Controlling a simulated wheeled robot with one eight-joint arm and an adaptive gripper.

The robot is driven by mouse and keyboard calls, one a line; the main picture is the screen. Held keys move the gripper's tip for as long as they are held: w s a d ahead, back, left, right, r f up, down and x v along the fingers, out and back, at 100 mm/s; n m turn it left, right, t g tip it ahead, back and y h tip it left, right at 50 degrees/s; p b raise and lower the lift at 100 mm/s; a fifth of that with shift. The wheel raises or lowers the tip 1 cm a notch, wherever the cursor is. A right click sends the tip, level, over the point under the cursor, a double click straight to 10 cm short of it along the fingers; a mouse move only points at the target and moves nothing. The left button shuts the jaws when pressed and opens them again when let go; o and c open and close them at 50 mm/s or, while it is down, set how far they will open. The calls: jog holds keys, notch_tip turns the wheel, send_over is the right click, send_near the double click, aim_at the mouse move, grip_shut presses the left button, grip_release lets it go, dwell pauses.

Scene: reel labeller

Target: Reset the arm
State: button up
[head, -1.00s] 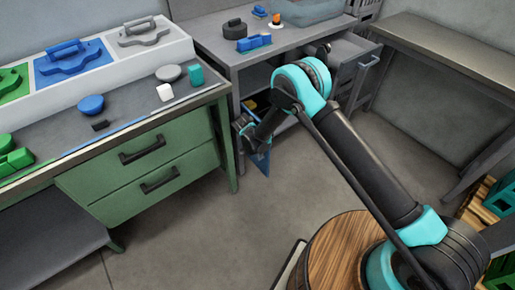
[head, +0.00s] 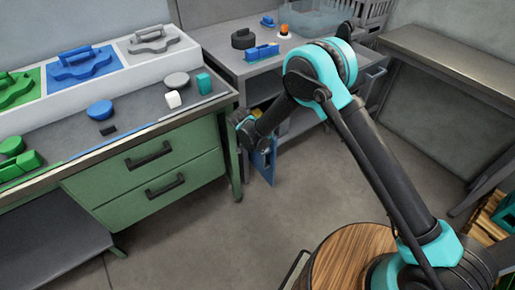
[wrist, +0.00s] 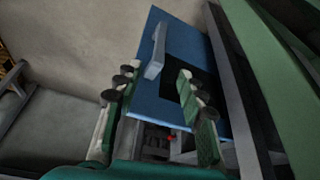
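My arm reaches from the lower right with its elbow raised, and its forearm points down into the gap between the green cabinet and the grey bench. My gripper (head: 243,122) is at the end of it, small in the head view. In the wrist view my gripper (wrist: 150,95) has its two fingers wide apart with nothing held between them. A blue door panel (head: 264,163) hangs upright by the grey bench, close to the gripper. In the wrist view the blue panel (wrist: 175,105) lies beyond the fingers, with a pale blue handle (wrist: 156,52) on it.
The green drawer cabinet (head: 150,165) stands close left of the gripper. The grey bench (head: 225,58) behind holds a dark reel (head: 243,39), a blue block (head: 262,52) and an orange beacon (head: 284,31). A wooden round top (head: 350,255) is near my base. Floor in the middle is clear.

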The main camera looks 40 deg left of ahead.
dwell(0.3)
jog(key=w+d+r, duration=1.1)
jog(key=d, duration=0.4)
jog(key=w+d+r, duration=0.1)
jog(key=d+r, duration=0.2)
jog(key=d, duration=0.4)
jog(key=w+d+r+g, duration=0.1)
jog(key=d+r, duration=0.3)
jog(key=d, duration=0.3)
jog(key=w+d+r, duration=0.2)
jog(key=d+r, duration=0.1)
jog(key=d, duration=0.3)
jog(key=s+d+r, duration=0.2)
jog(key=s+d, duration=0.1)
jog(key=d, duration=0.6)
jog(key=s+d+r, duration=0.2)
jog(key=s+d, duration=0.2)
jog(key=d, duration=0.5)
jog(key=s+d+f+n, duration=0.1)
jog(key=s+d, duration=1)
jog(key=s, duration=0.1)
jog(key=shift+d+f+t, duration=0.3)
jog(key=shift+f+t, duration=0.05)
jog(key=shift+t, duration=0.05)
jog(key=shift+c, duration=0.7)
